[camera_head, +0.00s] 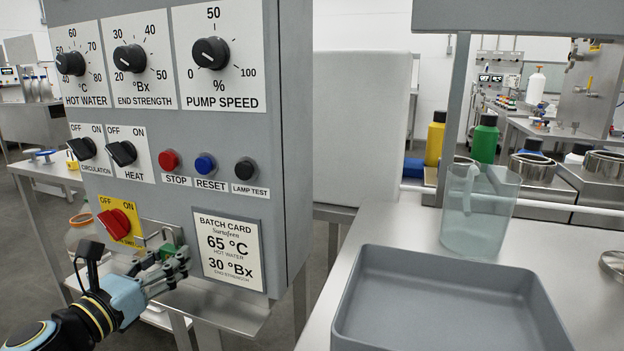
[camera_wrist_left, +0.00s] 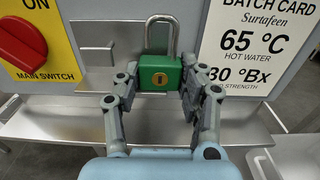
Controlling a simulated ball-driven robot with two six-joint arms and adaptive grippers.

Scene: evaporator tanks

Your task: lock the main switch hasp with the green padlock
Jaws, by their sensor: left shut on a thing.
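The green padlock (camera_head: 169,251) is between the fingers of my left gripper (camera_head: 180,266), which is shut on its body. In the left wrist view the padlock (camera_wrist_left: 160,74) is upright, with its keyhole facing the camera and its steel shackle (camera_wrist_left: 163,20) on top. The red main switch (camera_head: 114,223) is on a yellow plate at the left. The metal hasp plate (camera_wrist_left: 97,55) is between the switch and the padlock. My right gripper is not in view.
The batch card (camera_head: 231,249) is on the panel just right of the gripper. A steel ledge (camera_wrist_left: 60,124) runs below the panel. A grey tray (camera_head: 440,262) and a clear jug (camera_head: 480,212) are on the bench at right.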

